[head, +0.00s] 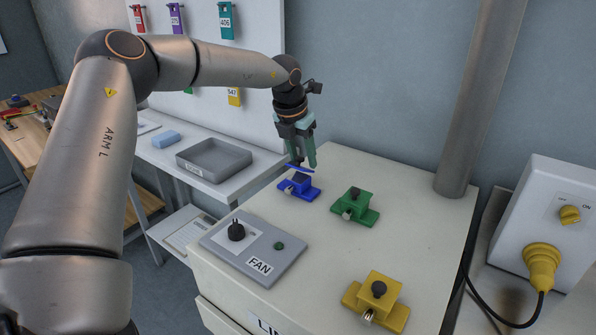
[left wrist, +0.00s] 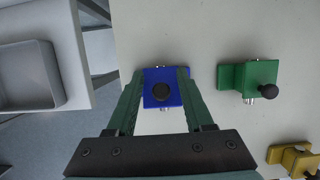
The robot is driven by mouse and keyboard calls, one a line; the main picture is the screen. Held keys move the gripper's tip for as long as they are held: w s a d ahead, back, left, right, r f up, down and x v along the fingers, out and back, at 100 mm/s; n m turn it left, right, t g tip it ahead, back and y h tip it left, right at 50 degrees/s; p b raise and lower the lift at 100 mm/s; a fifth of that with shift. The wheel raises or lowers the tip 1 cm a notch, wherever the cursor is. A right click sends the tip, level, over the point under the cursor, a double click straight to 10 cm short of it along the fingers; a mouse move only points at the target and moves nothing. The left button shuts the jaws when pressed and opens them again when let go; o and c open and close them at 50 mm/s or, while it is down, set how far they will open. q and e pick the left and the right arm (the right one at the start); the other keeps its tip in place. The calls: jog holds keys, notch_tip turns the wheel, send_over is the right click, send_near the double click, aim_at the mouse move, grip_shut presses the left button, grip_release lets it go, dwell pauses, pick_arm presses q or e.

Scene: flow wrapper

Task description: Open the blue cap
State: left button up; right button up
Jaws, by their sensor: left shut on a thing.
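The blue cap (head: 299,168) is a thin blue plate above a blue block (head: 300,185) on the white cabinet top; a gap shows between plate and block. In the left wrist view the blue cap (left wrist: 155,76) lies between my fingertips, with a round black knob (left wrist: 163,92) on it. My left gripper (head: 302,163) points down over the block and is shut on the blue cap; it also shows in the left wrist view (left wrist: 161,74). Exactly where the fingers touch the cap is hard to see. My right gripper is in neither view.
A green block (head: 357,205) with a black knob stands right of the blue one. A yellow block (head: 377,300) and a grey FAN panel (head: 268,268) with a black switch are nearer. A grey pole (head: 480,100) and a white box (head: 545,225) stand at right. A grey tray (head: 213,160) is at left.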

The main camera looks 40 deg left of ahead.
pick_arm(q)
jog(key=shift+w+r, duration=0.15)
jog(key=shift+w, duration=0.35)
jog(key=shift+w+a+p, duration=0.1)
jog(key=shift+w+p, duration=0.5)
jog(key=shift+w, duration=0.2)
jog(key=shift+w+f, duration=0.35)
jog(key=shift+w, duration=0.35)
jog(key=shift+w+a+f, duration=0.15)
jog(key=shift+w+f, duration=0.35)
jog(key=shift+w, duration=0.15)
jog(key=o, duration=0.5)
jog(key=shift+o, duration=0.2)
